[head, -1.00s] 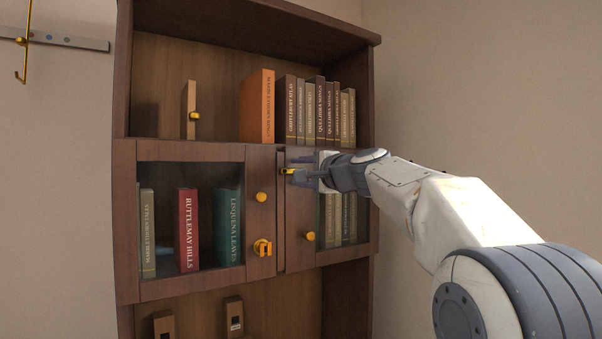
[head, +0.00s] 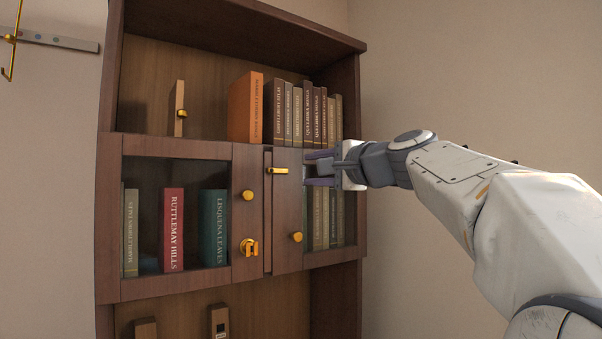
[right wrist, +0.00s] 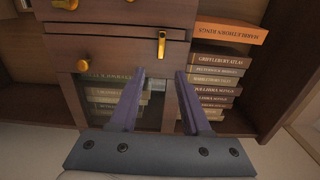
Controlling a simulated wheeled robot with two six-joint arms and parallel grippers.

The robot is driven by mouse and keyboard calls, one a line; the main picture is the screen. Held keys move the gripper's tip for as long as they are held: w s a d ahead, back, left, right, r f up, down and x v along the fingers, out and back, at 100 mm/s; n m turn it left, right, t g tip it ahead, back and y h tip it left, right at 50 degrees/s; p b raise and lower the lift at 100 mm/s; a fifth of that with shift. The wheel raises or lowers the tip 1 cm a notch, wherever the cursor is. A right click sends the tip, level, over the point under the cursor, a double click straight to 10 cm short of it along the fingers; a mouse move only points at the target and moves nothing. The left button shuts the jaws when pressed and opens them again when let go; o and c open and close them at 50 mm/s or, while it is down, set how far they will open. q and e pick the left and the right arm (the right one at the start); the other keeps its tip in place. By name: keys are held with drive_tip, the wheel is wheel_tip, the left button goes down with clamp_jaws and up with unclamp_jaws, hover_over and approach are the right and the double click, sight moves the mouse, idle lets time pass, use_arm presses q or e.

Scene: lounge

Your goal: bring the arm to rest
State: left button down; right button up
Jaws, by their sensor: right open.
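My right gripper (head: 320,168) is in front of the right cabinet door (head: 289,214), to the right of the brass latch (head: 278,170) near that door's top. Its jaws are open with nothing between them. In the right wrist view the two purple-grey fingers (right wrist: 158,92) stand apart, and the latch (right wrist: 161,46) shows beyond them, clear of both. My right arm (head: 480,190) reaches in from the right of the head view. My left gripper is not in view.
The wooden bookcase (head: 113,220) has an orange book (head: 244,107) and a row of books on its upper shelf. Brass knobs (head: 247,195) stick out from the doors. A wall rail with a brass hook (head: 12,40) is at the far left. Bare wall lies right of the bookcase.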

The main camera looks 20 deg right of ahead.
drive_tip(key=s+a+f+n+g+y, duration=0.1)
drive_tip(key=s+a+f+n+g, duration=0.2)
drive_tip(key=a+f, duration=0.55)
drive_tip(key=s+a+f+n+g, duration=0.3)
drive_tip(key=a+f+n+g, duration=0.15)
drive_tip(key=f, duration=0.65)
drive_tip(key=s+a+f+n+g+y, duration=0.1)
drive_tip(key=s+a+f+n+g, duration=0.2)
drive_tip(key=a+f, duration=0.5)
drive_tip(key=s+a+f+n+g+h, duration=0.2)
drive_tip(key=s+f+n+g, duration=0.35)
drive_tip(key=s+f, duration=0.8)
drive_tip(key=s+d+f+n+g+h, duration=0.1)
drive_tip(key=s+d+f+n+h, duration=0.2)
drive_tip(key=s+f, duration=0.6)
drive_tip(key=s+d+n, duration=0.1)
drive_tip(key=d+n, duration=0.1)
drive_tip(key=n, duration=0.1)
drive_tip(key=shift+s+f+h, duration=0.25)
drive_tip(key=shift+f+h, duration=0.05)
drive_tip(key=shift+f, duration=0.05)
